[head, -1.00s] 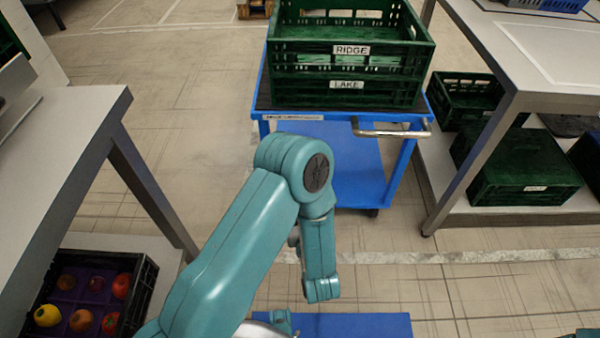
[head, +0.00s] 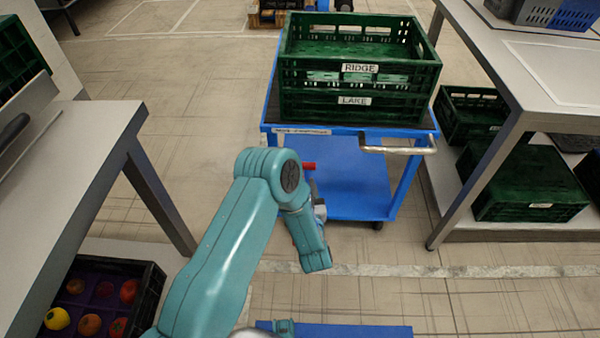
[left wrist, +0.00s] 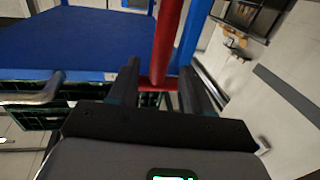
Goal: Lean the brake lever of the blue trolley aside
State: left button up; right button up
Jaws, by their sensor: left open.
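The blue trolley (head: 345,180) stands ahead, with stacked green crates on its top. Its red brake lever (head: 308,166) shows as a short red piece beside my left arm; the rest is hidden behind the arm. In the left wrist view the red lever (left wrist: 166,45) runs down between the fingers of my left gripper (left wrist: 160,88), which is open around it. I cannot tell whether a finger touches the lever. In the head view my left gripper (head: 314,190) is mostly hidden behind my forearm. My right gripper is not in view.
The crates (head: 360,88) are labelled RIDGE and LAKE. A metal handle (head: 398,149) sticks out from the trolley's front. Grey tables stand at left (head: 70,150) and right (head: 560,75). A black crate of fruit (head: 150,290) is at lower left. Floor is free before the trolley.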

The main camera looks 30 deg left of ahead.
pick_arm(q)
jog(key=x, duration=0.5)
jog(key=shift+r+b, duration=0.1)
jog(key=shift+b, duration=0.3)
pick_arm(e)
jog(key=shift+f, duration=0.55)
pick_arm(q)
jog(key=shift+c, duration=0.3)
grip_shut()
